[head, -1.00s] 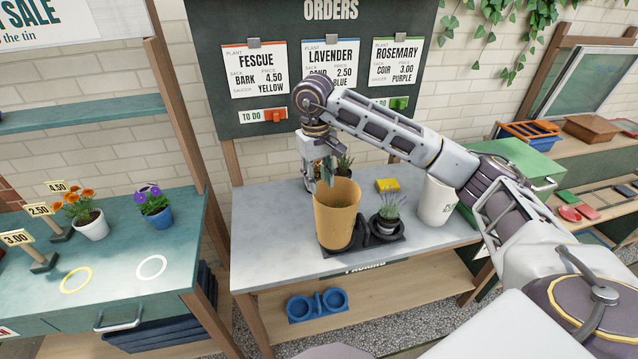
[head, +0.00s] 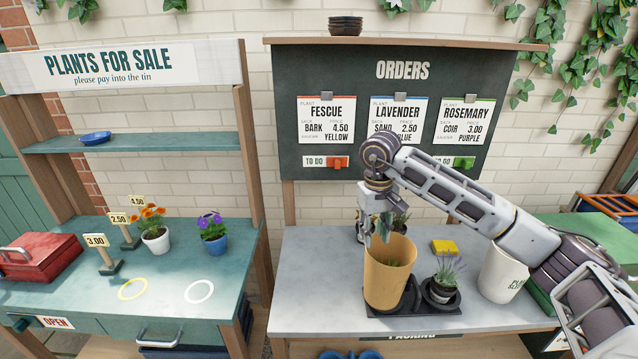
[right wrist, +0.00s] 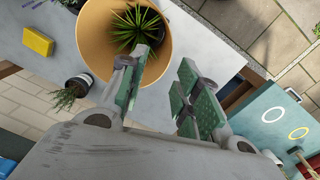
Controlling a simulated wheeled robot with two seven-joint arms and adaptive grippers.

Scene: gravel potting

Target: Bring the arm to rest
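My right gripper (head: 375,236) hangs at the rim of a tall tan pot (head: 388,278) in the head view. In the right wrist view its two green-padded fingers (right wrist: 172,92) are apart with nothing shut between them. One finger overlaps the mouth of the tan pot (right wrist: 98,50) and the other shows outside it; I cannot tell whether either touches. A spiky green plant (right wrist: 138,28) is inside the pot. My right arm reaches across from the right above the grey bench (head: 310,280). My left gripper is not in view.
A black tray (head: 440,311) bears the tan pot and a potted lavender (head: 444,280). A yellow block (head: 445,246) and a white container (head: 500,272) stand nearby. The orders board (head: 400,165) rises behind. The bench's left part is clear.

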